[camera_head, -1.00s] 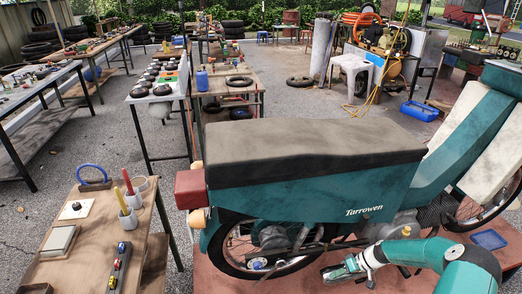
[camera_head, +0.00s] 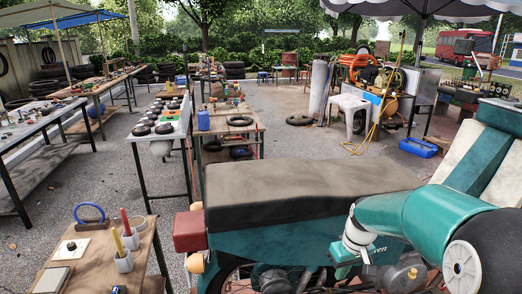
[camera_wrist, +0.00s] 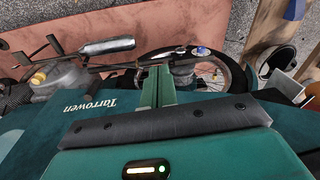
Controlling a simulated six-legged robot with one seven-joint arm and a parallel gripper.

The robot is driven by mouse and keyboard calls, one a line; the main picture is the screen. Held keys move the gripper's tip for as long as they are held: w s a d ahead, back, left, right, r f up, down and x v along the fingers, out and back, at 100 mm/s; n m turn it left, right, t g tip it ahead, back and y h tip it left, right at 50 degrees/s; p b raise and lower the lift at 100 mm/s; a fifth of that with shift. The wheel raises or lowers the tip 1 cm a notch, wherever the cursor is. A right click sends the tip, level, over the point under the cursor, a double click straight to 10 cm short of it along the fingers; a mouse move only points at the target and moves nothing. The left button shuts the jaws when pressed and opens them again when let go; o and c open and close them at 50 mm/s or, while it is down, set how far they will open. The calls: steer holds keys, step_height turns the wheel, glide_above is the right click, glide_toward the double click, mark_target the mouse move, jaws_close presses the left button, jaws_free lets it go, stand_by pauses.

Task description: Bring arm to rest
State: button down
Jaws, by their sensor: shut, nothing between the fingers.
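My arm comes in from the right edge of the head view, in front of a teal motorbike (camera_head: 270,237) with a dark seat. My gripper (camera_head: 343,270) hangs in front of the bike's side panel and covers part of its "Tarrowen" lettering. In the wrist view, the two green fingers of my gripper (camera_wrist: 158,88) are together with nothing between them. The bike (camera_wrist: 40,130) also shows there, with its lettering, a wheel and a silver exhaust. In the head view the lower part of the bike is cut off by the frame.
A wooden bench (camera_head: 135,262) with cups and a blue ring stands at the left front. Tables (camera_head: 140,115) with parts stand behind it. A compressor with an orange hose (camera_head: 360,65), a white stool (camera_head: 352,105) and a blue tray (camera_head: 418,147) are at the back right.

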steer(key=s+a+r+m+t, duration=0.1)
steer(key=s+a+r+t, duration=0.1)
steer(key=s+r, duration=0.5)
steer(key=s+a+r+m+t+h, duration=0.1)
steer(key=s+a+r, duration=0.3)
steer(key=s, duration=1)
steer(key=shift+s+r+m+t, duration=0.25)
steer(key=shift+r+m+t, duration=0.6)
steer(key=shift+r, duration=1)
